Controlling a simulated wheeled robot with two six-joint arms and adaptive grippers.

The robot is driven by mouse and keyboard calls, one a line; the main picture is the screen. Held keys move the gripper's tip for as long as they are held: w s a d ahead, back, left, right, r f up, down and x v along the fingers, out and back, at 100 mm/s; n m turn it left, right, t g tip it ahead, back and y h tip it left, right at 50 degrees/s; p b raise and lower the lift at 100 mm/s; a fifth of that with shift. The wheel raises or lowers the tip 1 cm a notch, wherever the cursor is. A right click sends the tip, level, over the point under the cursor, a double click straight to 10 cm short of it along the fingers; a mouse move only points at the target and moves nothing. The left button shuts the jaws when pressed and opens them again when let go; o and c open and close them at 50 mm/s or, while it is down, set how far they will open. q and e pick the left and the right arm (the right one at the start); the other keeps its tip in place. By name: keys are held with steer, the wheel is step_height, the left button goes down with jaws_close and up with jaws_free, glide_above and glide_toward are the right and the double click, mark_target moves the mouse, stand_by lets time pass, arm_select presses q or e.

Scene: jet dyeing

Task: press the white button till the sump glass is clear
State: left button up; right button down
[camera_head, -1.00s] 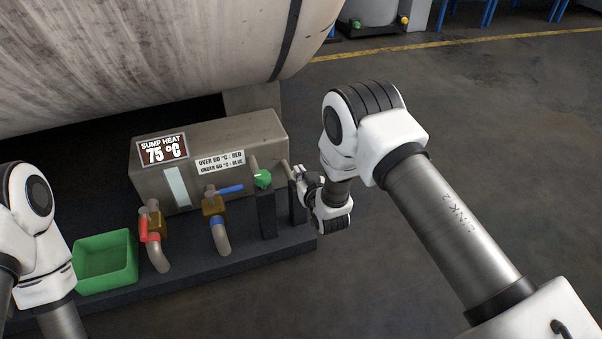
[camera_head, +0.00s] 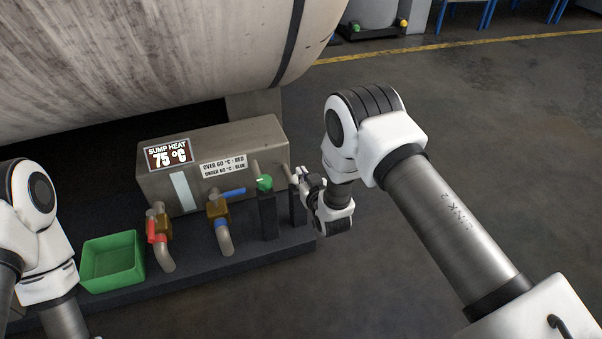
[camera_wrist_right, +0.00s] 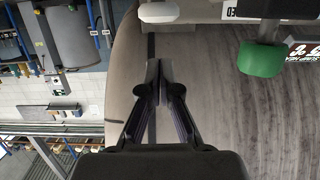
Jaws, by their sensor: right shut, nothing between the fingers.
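The grey sump box (camera_head: 225,150) bears a "SUMP HEAT 75 °C" display (camera_head: 168,154) and a pale, upright sump glass (camera_head: 184,192). The glass looks plain and light, but is too small to judge closely. My right gripper (camera_head: 300,181) is shut and empty by the post at the box's right end, and hides its top. In the right wrist view, the closed fingertips (camera_wrist_right: 163,76) appear below the white button (camera_wrist_right: 155,12), with a gap between them in the picture. My left arm shows at the left; its gripper is out of view.
A green knob (camera_head: 264,183) tops the post to the left of my right gripper. A blue-handled valve (camera_head: 217,208), a red-handled valve (camera_head: 161,224) and a green bin (camera_head: 112,262) stand further left. A large drum (camera_head: 170,55) hangs above. Floor at right is open.

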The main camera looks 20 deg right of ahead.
steer(key=p+v, duration=0.3)
steer(key=v, duration=0.5)
steer(key=shift+f, duration=0.2)
stand_by(0.3)
